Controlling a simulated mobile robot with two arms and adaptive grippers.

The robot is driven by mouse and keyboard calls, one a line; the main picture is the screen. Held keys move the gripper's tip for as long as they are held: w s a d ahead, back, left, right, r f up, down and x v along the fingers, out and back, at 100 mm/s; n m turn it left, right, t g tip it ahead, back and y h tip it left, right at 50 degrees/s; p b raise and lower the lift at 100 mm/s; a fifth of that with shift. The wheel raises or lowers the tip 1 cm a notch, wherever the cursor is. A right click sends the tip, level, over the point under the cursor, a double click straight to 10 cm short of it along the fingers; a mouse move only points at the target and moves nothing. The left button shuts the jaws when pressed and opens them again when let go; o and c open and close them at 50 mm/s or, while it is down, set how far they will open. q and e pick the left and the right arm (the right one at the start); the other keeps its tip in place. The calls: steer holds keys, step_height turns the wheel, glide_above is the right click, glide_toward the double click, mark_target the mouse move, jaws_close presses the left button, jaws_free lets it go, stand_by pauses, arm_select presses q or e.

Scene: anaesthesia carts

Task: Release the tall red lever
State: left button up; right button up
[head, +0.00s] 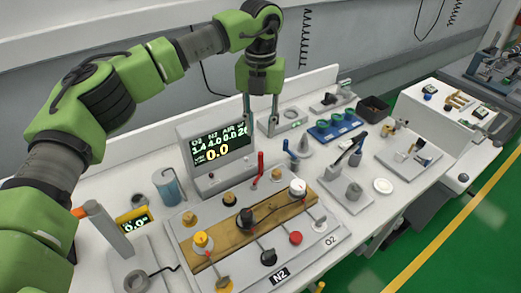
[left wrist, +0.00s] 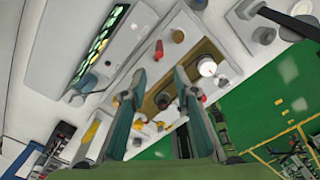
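The tall red lever (head: 259,168) stands upright on the back part of the grey valve panel (head: 333,233), right of the gas display (head: 222,143). It also shows as a red piece in the left wrist view (left wrist: 159,50), just beyond the fingertips. My left gripper (head: 262,119) points down above and behind the lever, apart from it. Its two fingers are spread with nothing between them, as the left wrist view (left wrist: 160,73) also shows. My right gripper is not in view.
A blue-handled part (head: 290,153) stands to the right. A blue tray (head: 335,127) and black bin (head: 374,108) lie farther back.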

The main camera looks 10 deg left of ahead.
mark_target(261, 153)
arm_select(q)
step_height(261, 153, down, 4)
steer(key=shift+w+a+p, duration=0.1)
steer(key=shift+p, duration=0.35)
step_height(261, 153, down, 6)
steer(key=shift+w+r+p, duration=0.15)
steer(key=shift+p, duration=0.55)
steer(key=shift+f, duration=0.55)
jaws_close()
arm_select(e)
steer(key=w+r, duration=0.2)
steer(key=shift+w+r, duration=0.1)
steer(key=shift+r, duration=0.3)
